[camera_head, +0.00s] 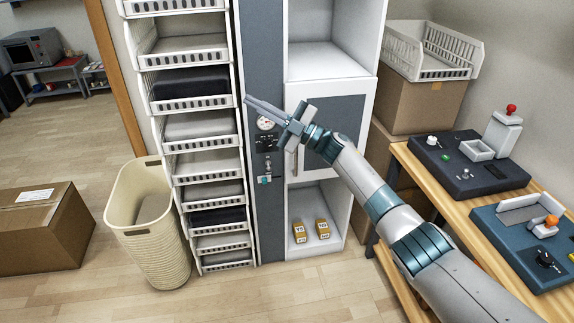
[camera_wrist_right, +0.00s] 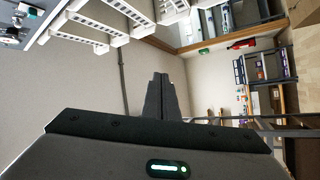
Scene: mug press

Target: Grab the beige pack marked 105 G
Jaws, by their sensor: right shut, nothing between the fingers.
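Two small tan-yellow packs with pale labels stand side by side in the open bottom compartment of the white cabinet (camera_head: 364,40). One is the left pack (camera_head: 299,232), the other the right pack (camera_head: 322,229). Their print is too small to read, so I cannot tell which is marked 105 G. My right gripper (camera_head: 248,100) is shut and empty, high in front of the grey panel and well above the packs. Its closed fingers also show in the right wrist view (camera_wrist_right: 158,84), where no pack is seen. My left gripper is not in view.
A rack of white baskets (camera_head: 205,163) stands left of the grey panel (camera_head: 262,60). A beige bin (camera_head: 150,235) and a cardboard box (camera_head: 40,230) are on the floor at left. A wooden table (camera_head: 425,190) with devices stands at right. The floor before the cabinet is clear.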

